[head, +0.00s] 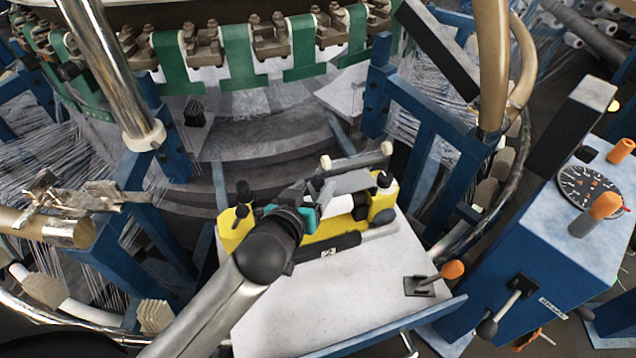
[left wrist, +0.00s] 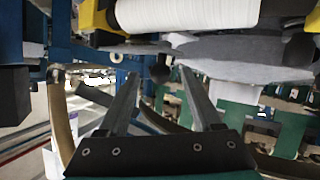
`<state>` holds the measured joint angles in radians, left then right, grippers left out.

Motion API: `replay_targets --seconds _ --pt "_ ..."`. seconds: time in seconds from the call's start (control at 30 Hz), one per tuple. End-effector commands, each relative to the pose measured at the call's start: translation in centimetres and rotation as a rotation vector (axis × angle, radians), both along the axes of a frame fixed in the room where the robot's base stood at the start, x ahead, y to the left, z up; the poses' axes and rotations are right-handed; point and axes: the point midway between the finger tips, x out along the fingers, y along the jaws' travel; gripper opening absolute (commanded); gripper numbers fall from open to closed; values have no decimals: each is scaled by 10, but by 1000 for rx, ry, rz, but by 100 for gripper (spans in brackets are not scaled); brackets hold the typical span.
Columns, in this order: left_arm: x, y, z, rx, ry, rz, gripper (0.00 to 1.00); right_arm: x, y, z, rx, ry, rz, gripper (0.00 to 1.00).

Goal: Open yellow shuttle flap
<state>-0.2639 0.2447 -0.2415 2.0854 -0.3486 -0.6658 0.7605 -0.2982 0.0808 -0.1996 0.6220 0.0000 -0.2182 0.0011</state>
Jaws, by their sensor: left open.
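The yellow shuttle (head: 325,244) sits at the far side of the pale plate in the head view, with a black bar along its near side and dark knobs on its ends. My left gripper (head: 350,184) reaches over the shuttle's middle and partly hides it. In the left wrist view the gripper (left wrist: 159,76) has its two fingers apart, with a dark round knob (left wrist: 160,70) appearing between the tips. Contact cannot be told. A yellow part of the shuttle (left wrist: 93,16) and a white spool (left wrist: 187,13) show above the fingers. I cannot clearly make out the flap. My right gripper is not seen.
The pale plate (head: 300,310) is mostly clear in front of the shuttle, with an orange-knobbed lever (head: 452,270) at its right. A blue control box (head: 560,240) stands to the right. Blue frame posts (head: 425,120) and a curved rail surround the plate.

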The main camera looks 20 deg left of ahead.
Motion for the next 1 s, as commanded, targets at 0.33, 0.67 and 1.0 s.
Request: replay_targets --seconds 0.33,0.67,1.0 --pt "29 0 -12 1 0 0 66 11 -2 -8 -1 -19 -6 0" --pt "31 0 -12 0 0 0 66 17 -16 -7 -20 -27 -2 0" --pt "31 0 -12 1 0 0 28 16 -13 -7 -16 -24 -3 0"
